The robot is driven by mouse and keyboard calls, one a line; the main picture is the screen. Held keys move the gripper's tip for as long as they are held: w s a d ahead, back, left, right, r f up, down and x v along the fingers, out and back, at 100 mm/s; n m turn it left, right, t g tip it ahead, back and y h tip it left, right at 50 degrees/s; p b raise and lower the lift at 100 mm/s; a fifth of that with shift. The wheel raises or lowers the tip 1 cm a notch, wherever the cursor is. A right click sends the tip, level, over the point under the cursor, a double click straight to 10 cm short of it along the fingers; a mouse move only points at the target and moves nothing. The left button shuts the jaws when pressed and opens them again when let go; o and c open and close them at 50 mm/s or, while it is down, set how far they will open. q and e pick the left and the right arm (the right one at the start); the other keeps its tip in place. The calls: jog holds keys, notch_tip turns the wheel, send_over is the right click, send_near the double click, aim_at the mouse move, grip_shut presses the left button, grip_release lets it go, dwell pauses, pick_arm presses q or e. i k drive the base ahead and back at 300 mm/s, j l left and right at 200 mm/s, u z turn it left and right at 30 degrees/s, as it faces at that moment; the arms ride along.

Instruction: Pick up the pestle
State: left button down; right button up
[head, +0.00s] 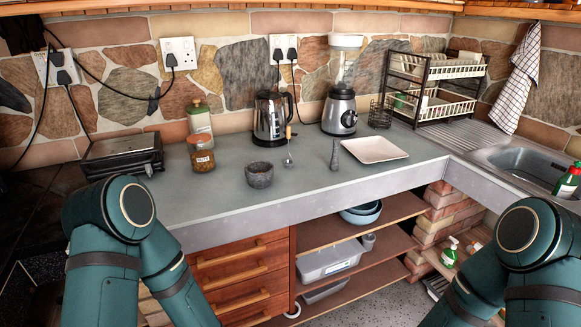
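The grey stone pestle (335,157) stands upright on the grey counter (225,205), just left of a square cream plate. The dark stone mortar (260,176) sits to its left, nearer the counter's front edge. A ladle-like utensil (288,150) with a pale handle tip is between them, in front of the kettle. My two teal arms show at the lower left and lower right. Both grippers are out of the picture, so what they hold cannot be seen.
The plate (374,149) is close to the pestle's right. A kettle (271,118), blender (341,105) and spice jar (202,155) stand behind. A dish rack (436,88) and sink (530,165) are at the right. Counter between mortar and pestle is mostly clear.

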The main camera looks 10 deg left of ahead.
aim_at(334, 162)
jog(key=i+l+u, duration=0.1)
jog(key=u, duration=0.85)
jog(key=i+l+u, duration=0.1)
jog(key=l+u, duration=0.65)
jog(key=l, duration=0.15)
jog(key=l+u, duration=0.3)
jog(key=l, duration=0.65)
jog(key=k, duration=0.1)
